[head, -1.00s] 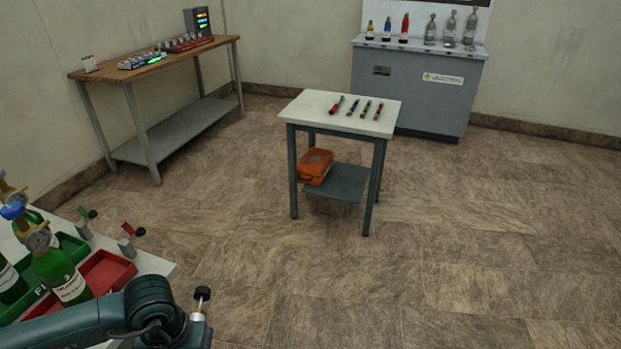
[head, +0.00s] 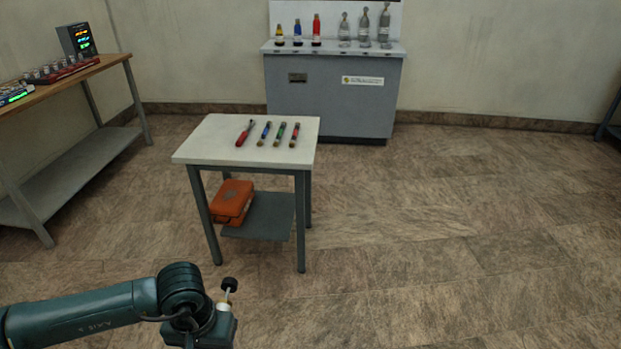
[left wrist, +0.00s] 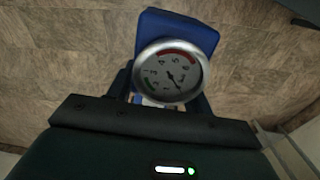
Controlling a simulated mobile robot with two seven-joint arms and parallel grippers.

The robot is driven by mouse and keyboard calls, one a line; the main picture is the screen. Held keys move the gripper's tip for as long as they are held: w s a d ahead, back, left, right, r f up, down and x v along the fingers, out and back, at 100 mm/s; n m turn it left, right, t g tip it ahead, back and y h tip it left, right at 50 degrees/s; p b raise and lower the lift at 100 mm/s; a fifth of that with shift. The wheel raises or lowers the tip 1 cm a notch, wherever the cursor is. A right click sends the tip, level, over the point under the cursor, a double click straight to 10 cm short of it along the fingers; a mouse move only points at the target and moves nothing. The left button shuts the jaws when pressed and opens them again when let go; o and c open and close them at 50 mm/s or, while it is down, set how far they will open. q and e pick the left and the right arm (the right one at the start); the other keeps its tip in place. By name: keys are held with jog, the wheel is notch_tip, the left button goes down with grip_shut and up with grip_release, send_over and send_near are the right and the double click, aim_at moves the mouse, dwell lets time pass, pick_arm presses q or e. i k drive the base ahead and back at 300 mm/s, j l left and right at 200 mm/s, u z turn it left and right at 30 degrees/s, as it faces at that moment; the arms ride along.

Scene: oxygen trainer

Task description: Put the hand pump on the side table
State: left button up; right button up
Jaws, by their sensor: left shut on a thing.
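The hand pump (left wrist: 178,32) shows in the left wrist view as a blue body with a round dial gauge (left wrist: 172,72). My left gripper (left wrist: 165,100) is shut on it, with the floor behind. In the head view, a black knob on a thin rod (head: 228,287) sticks up at my left gripper, and the rest of the pump is hidden. The side table (head: 195,150), with a pale top and grey legs, stands ahead of my left arm and apart from the pump. My right gripper is out of view.
Several slim tools (head: 268,133) lie on the back part of the tabletop; its front left is bare. An orange case (head: 232,202) sits on the lower shelf. A grey cabinet (head: 335,95) with bottles stands behind, a workbench (head: 118,62) at left. Floor at right is clear.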

aim_at(215, 134)
jog(key=i+u, duration=0.3)
jog(key=i, duration=0.25)
jog(key=i+l+u, duration=0.15)
jog(key=i+u, duration=0.2)
jog(key=i, duration=0.2)
jog(key=i+j+u, duration=0.15)
jog(key=i+u, duration=0.2)
jog(key=i, duration=0.15)
jog(key=i+u, duration=0.35)
jog(key=i, duration=0.2)
jog(key=i+j+z, duration=0.15)
jog(key=i+z, duration=0.2)
jog(key=z, duration=0.15)
jog(key=i+j+z, duration=0.3)
jog(key=z, duration=0.15)
jog(key=i+j+z, duration=0.15)
jog(key=z, duration=0.3)
jog(key=i+j+z, duration=0.25)
jog(key=z, duration=0.2)
jog(key=i+j+z, duration=0.15)
jog(key=z, duration=0.3)
jog(key=k+j, duration=0.05)
jog(key=j, duration=0.05)
